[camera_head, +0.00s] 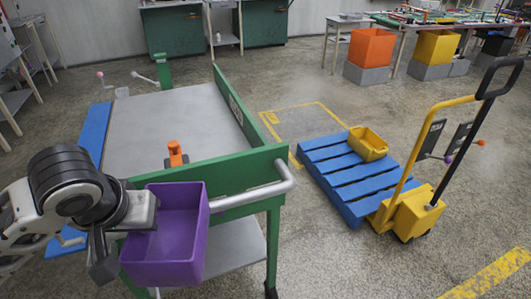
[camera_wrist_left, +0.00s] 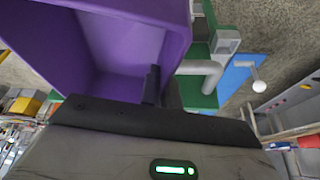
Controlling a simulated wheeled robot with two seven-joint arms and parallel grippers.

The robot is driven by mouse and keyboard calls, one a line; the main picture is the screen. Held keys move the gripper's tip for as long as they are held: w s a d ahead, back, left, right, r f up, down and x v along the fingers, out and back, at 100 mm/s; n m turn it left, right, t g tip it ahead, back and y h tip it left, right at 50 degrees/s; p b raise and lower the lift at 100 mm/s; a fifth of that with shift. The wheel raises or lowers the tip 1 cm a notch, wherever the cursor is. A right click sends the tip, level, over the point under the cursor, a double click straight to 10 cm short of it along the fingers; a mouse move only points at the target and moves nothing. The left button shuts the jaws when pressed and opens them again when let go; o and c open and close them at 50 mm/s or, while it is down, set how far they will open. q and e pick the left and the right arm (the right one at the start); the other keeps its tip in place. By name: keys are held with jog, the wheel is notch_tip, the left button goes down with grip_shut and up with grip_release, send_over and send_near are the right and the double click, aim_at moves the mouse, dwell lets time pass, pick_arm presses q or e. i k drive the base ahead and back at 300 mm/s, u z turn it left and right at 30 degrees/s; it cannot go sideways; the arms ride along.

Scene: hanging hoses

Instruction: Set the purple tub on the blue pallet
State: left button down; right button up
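The purple tub (camera_head: 166,240) is held up in front of the green cart's near end, at the lower left of the head view. It is open-topped and looks empty. My left gripper (camera_head: 122,232) is shut on its left wall. In the left wrist view the tub (camera_wrist_left: 120,45) fills the upper left, with the fingers (camera_wrist_left: 162,88) at its wall. The blue pallet (camera_head: 345,178) lies on the floor to the right, apart from the tub. A yellow bin (camera_head: 368,144) sits on its far right part. My right gripper is not in view.
The green cart (camera_head: 215,165) has a grey top, a raised green side and a grey push handle (camera_head: 250,194) close beside the tub. A small orange item (camera_head: 176,155) lies on it. A yellow pallet jack (camera_head: 412,215) stands at the pallet's right end. Floor between cart and pallet is clear.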

aim_at(362, 189)
jog(key=z, duration=1.35)
jog(key=i, duration=2.5)
jog(key=u, duration=2.35)
jog(key=i, duration=0.65)
jog(key=z, duration=3.2)
